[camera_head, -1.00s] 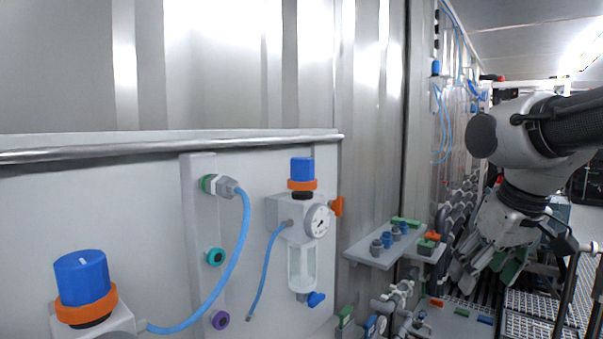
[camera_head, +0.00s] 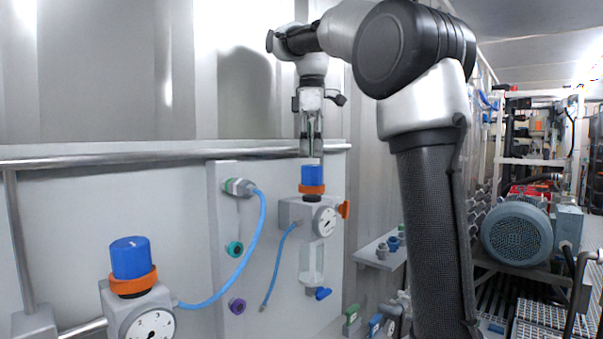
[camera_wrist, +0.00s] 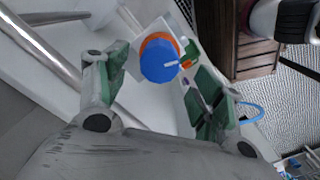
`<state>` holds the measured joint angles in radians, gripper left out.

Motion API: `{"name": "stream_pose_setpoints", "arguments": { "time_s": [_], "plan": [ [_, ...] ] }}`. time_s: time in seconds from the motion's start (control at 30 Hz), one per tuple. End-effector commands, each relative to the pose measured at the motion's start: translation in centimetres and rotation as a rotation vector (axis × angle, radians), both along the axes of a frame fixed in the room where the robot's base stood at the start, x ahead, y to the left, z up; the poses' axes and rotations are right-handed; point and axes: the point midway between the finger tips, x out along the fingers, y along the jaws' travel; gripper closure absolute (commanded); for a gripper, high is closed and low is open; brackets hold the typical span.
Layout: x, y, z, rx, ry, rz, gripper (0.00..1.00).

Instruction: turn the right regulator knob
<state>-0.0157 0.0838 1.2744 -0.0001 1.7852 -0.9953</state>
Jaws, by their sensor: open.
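The right regulator's blue knob (camera_head: 313,178) sits on an orange ring above a grey body with a round gauge (camera_head: 325,221). My gripper (camera_head: 311,150) points down just above this knob.
A metal rail (camera_head: 150,157) runs along the panel's top edge, close to my gripper. A blue hose (camera_head: 258,235) loops down between the regulators. A grey shelf with fittings (camera_head: 376,254) is right of the right regulator. A motor (camera_head: 517,237) stands far right.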

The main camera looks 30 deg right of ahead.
Motion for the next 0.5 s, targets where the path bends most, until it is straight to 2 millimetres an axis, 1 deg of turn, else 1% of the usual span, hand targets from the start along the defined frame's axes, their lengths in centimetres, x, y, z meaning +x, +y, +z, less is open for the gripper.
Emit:
{"name": "stream_pose_setpoints", "arguments": {
  "time_s": [0.1, 0.23, 0.4, 0.5],
  "plan": [
    [-0.1, 0.0, -2.1, 0.0, 0.004, -0.001, 0.33],
    [-0.1, 0.0, -4.1, 0.0, 0.001, -0.001, 0.33],
    [-0.1, 0.0, -5.6, 0.0, -0.001, -0.002, 0.33],
    [-0.1, 0.0, -5.8, 0.0, -0.002, -0.002, 0.33]
  ]
}}
